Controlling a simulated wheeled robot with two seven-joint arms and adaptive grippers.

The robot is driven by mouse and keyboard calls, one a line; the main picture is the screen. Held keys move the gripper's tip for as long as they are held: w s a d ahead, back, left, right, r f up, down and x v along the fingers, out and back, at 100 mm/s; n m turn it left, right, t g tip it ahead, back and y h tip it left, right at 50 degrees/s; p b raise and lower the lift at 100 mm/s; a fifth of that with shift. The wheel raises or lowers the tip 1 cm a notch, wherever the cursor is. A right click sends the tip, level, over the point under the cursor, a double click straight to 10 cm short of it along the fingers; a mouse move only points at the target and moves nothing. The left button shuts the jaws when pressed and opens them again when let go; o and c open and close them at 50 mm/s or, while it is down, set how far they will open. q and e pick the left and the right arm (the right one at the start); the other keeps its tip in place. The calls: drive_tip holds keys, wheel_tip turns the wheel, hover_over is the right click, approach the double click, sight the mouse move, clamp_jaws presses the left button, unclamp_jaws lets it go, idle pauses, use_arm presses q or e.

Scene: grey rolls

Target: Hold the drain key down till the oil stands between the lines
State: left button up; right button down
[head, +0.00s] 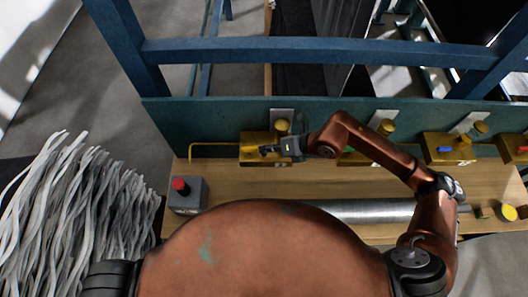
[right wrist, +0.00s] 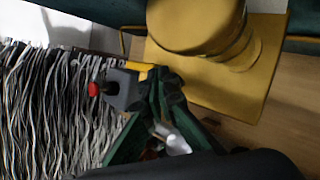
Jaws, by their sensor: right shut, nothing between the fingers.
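A row of brass blocks with round knobs stands along the back of the bench. The leftmost brass block (head: 255,139) has a yellow key (head: 249,149) on its front; the key shows in the right wrist view too (right wrist: 140,68). My right gripper (head: 267,150) is shut and empty, its tips close beside the yellow key; I cannot tell whether they touch it. In the right wrist view the brass block (right wrist: 215,75) fills the upper right, beside the fingertips (right wrist: 164,82). No oil or level lines can be made out. My left gripper is out of view.
A grey box with a red button (head: 187,195) stands at the bench's left end. More brass blocks with green, blue (head: 447,149) and red keys run rightward. A grey roll (head: 370,211) lies along the bench front. Grey strands (head: 75,205) heap at left. A blue frame rises behind.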

drive_tip(key=shift+f+b, duration=0.45)
drive_tip(key=shift+f, duration=0.05)
idle(0.6)
drive_tip(key=shift+r, duration=0.15)
idle(1.4)
drive_tip(key=shift+r+p, duration=0.55)
drive_tip(key=shift+r, duration=0.3)
drive_tip(key=shift+r+p, duration=1.45)
drive_tip(key=shift+r, duration=1.05)
